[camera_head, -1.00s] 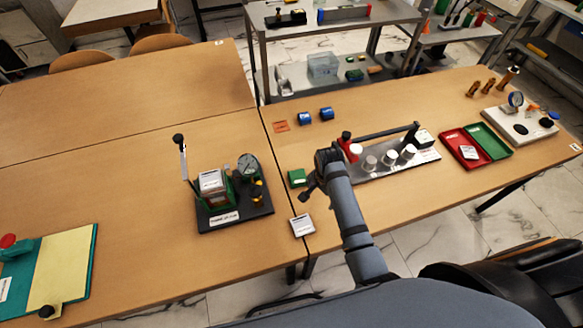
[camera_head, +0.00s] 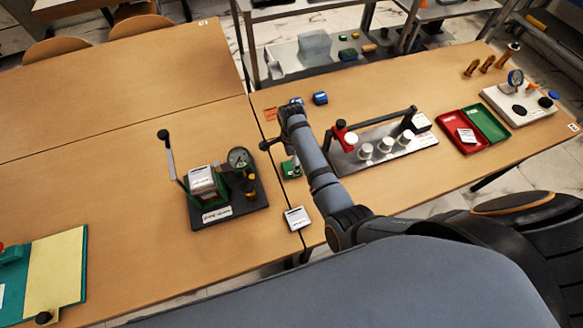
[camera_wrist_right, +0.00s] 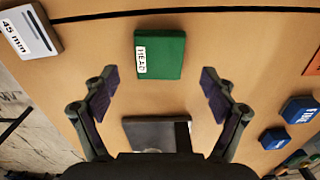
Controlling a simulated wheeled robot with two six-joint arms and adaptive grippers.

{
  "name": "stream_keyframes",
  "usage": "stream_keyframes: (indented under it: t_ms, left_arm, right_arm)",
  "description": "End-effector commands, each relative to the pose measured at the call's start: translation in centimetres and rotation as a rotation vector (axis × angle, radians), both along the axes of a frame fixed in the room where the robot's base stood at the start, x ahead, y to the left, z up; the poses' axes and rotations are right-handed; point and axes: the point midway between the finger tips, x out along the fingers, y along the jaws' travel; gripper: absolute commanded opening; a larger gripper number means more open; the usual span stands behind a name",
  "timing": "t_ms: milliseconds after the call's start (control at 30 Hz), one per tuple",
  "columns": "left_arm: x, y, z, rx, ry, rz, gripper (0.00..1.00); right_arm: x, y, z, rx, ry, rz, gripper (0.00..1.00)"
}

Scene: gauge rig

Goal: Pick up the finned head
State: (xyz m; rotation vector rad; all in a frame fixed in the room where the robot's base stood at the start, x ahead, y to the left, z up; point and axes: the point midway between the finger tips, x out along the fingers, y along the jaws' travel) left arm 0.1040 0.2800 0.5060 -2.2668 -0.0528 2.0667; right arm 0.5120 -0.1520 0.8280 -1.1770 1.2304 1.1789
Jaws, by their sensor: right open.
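A green block (camera_wrist_right: 168,56) with a white label reading HEAD lies on the table in the right wrist view. It fits the finned head by its label; I cannot make out fins. In the head view the green block (camera_head: 291,169) sits near the table seam, partly behind my arm. My right gripper (camera_wrist_right: 158,76) is open and empty, its fingers spread to either side below the block in the wrist picture. My left gripper is out of view.
A white 45 mm card (camera_head: 297,217) lies in front of the block. Blue pieces (camera_head: 320,98) and an orange tag (camera_head: 270,114) lie behind. A black-based gauge rig (camera_head: 232,207) stands left, a metal plate with white cylinders (camera_head: 345,162) right. Red and green trays (camera_head: 489,123) lie farther right.

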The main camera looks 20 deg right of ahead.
Motion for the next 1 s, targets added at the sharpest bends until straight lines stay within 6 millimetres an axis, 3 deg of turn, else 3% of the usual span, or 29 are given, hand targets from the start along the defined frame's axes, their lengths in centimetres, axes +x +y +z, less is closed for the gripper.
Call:
stream_keyframes:
  t_ms: [100, 233, 533, 1000]
  left_arm:
    - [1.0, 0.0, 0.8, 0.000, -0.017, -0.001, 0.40]
    - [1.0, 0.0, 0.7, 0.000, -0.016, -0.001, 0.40]
    - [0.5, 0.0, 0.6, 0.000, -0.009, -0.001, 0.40]
    - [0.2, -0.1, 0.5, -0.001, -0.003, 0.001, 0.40]
  right_arm:
    - [0.0, 0.0, -1.9, 0.000, 0.004, 0.000, 0.85]
    - [0.0, 0.1, -4.0, 0.000, 0.003, 0.000, 0.85]
    - [0.0, 0.1, -4.7, 0.000, 0.000, 0.000, 0.84]
    - [0.0, 0.1, -4.7, 0.000, 0.001, 0.000, 0.20]
